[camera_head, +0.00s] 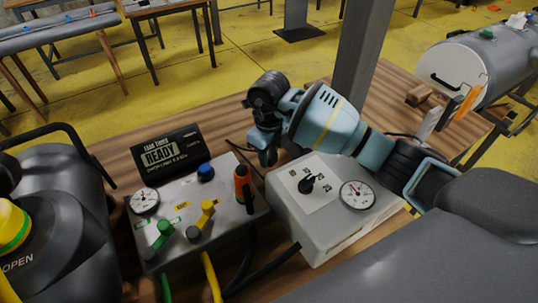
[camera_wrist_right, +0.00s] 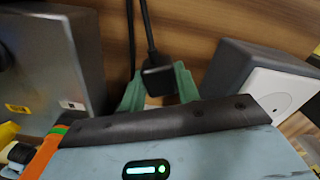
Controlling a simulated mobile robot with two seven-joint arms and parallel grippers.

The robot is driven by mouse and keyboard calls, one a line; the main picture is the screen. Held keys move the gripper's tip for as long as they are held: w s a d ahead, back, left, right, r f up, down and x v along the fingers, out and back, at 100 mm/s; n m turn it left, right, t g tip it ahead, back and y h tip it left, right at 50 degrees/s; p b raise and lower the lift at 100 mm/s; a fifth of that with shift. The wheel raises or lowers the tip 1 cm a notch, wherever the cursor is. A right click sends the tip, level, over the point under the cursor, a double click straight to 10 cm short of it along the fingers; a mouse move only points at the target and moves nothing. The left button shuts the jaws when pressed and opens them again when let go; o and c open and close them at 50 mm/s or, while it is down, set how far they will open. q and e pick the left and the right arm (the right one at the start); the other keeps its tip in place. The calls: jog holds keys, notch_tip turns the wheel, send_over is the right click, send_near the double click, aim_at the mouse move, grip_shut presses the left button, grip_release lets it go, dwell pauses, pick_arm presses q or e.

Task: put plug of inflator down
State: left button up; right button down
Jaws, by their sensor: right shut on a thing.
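My right gripper (camera_head: 268,157) reaches in from the right and points down between the two grey boxes. In the right wrist view its green fingers (camera_wrist_right: 159,88) are shut on a black plug (camera_wrist_right: 157,79) with a black cable running up from it. The plug is hidden behind the gripper in the head view. The box with a dial and a round gauge, perhaps the inflator (camera_head: 333,236), stands just right of the gripper. I cannot tell whether the plug touches the wooden table (camera_head: 225,117). My left gripper is not in view.
The valve box (camera_head: 228,217) with coloured handles stands left, with a READY display (camera_head: 171,155) behind it. Its orange handle (camera_head: 243,186) is close to my right gripper. A grey post (camera_head: 362,60) rises behind. Grey inflated tubes (camera_head: 430,265) fill the front right.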

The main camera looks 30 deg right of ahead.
jog(key=shift+f, duration=0.45)
jog(key=shift+f, duration=0.15)
jog(key=shift+f, duration=0.35)
jog(key=shift+f, duration=0.15)
jog(key=c, duration=1)
grip_release()
notch_tip(320, 180, up, 13)
jog(key=shift+r, duration=0.15)
